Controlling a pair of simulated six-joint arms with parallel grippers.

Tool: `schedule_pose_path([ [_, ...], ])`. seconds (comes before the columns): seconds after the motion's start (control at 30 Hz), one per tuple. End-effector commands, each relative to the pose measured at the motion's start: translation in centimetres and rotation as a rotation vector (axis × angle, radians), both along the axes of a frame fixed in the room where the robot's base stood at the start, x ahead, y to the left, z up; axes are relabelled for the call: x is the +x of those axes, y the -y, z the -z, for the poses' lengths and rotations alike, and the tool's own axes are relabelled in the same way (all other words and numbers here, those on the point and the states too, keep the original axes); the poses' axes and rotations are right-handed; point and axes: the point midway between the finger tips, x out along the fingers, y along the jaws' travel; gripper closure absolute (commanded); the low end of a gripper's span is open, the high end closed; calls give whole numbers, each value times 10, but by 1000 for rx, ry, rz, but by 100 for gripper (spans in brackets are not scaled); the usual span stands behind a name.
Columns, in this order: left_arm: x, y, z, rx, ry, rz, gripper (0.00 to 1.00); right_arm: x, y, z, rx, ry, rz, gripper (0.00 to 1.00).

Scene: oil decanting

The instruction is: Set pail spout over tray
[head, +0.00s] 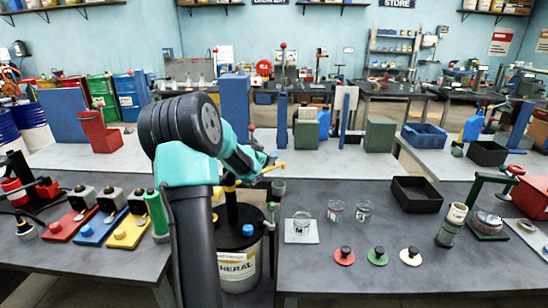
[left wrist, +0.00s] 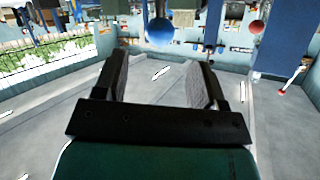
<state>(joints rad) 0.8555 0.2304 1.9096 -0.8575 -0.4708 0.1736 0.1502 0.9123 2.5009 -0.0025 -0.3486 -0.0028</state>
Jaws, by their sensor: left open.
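A white pail (head: 239,268) with a "GENERAL" label and a blue cap stands low in the gap at the front, partly hidden by my left arm. A dark upright with yellow parts rises from it; a yellow arm (head: 273,168), perhaps its spout, points right at the top. A black open tray (head: 416,194) lies empty on the table to the right. My left gripper is open in the left wrist view (left wrist: 160,72), with nothing between its fingers. In the head view it is mostly hidden beyond my arm, near the yellow arm; I cannot tell whether they touch. My right gripper is not in view.
Glass beakers (head: 335,211) stand right of the pail, one on a pale square plate (head: 300,236). Red, green and white discs (head: 376,255) with dark knobs lie in front. A grey-green cylinder (head: 451,226) and a green stand (head: 489,222) are farther right.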

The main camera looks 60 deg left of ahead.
Motion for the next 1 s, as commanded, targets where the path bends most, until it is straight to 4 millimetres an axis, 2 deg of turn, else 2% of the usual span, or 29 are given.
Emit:
schedule_pose_path([
  [0.3,45,-18,20,0,0,1,36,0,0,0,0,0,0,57],
  [0.5,64,-26,28,-1,-1,1,36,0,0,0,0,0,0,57],
  [0.9,68,-28,30,0,-1,0,36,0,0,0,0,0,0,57],
  [1.0,68,-28,30,0,-1,0,45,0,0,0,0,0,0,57],
])
